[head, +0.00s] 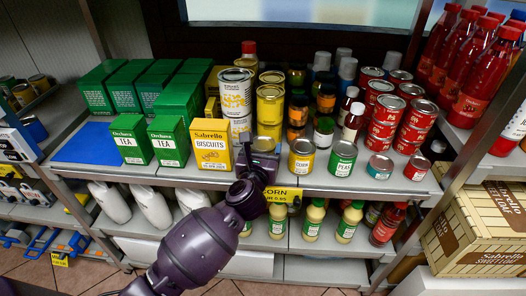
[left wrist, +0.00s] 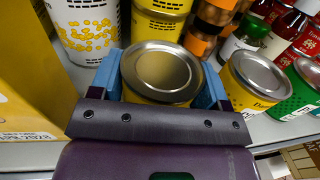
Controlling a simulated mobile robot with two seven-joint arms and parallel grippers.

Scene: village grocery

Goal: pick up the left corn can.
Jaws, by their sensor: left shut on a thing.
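The left corn can (left wrist: 163,72) is yellow with a silver lid and stands upright between the two blue fingers of my left gripper (left wrist: 163,85) in the left wrist view. The gripper is shut on it, one finger on each side. In the head view my left gripper (head: 258,160) is at the front of the middle shelf, above the corn price tag (head: 283,194), and mostly hides the held can. A second yellow can (head: 301,158) stands to its right; it also shows in the left wrist view (left wrist: 258,82). My right gripper is not in view.
A yellow biscuits box (head: 211,150) stands close on the left. A green peas can (head: 342,158) is farther right. A white-and-yellow tin (left wrist: 86,30) and stacked yellow cans (head: 270,104) stand behind. Bottles (head: 313,219) fill the shelf below.

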